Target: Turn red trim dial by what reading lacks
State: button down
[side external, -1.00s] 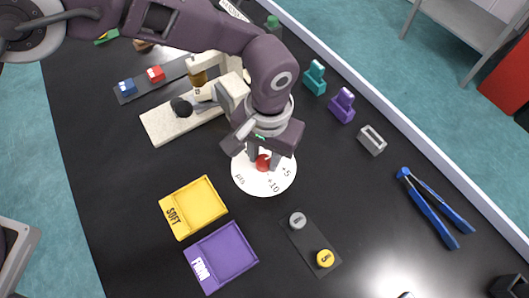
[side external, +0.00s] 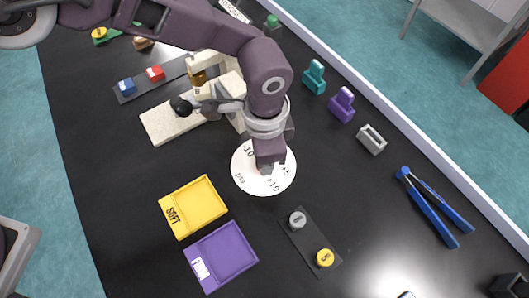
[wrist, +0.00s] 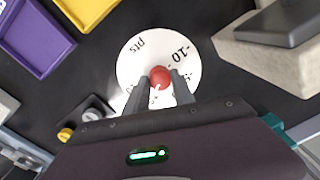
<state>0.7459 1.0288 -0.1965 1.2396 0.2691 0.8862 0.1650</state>
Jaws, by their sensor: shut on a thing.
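The red trim dial (wrist: 160,77) sits at the middle of a white round scale plate (side external: 241,180). In the side view my gripper (side external: 266,170) hides the dial. A white pointer mark shows on the dial's near side, partly between the fingers.
A yellow SOFT tray (side external: 193,207) and purple FIRM tray (side external: 222,257) lie in front left. A strip (side external: 305,238) with grey and yellow knobs lies in front. Blue pliers (side external: 433,207) lie right.

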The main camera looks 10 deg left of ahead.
jog(key=m, duration=0.4)
jog(key=shift+m, duration=1.7)
jog(key=c, duration=1.1)
grip_release()
jog(key=r, duration=0.7)
jog(key=shift+s+a+r, duration=0.1)
jog(key=shift+s, duration=0.1)
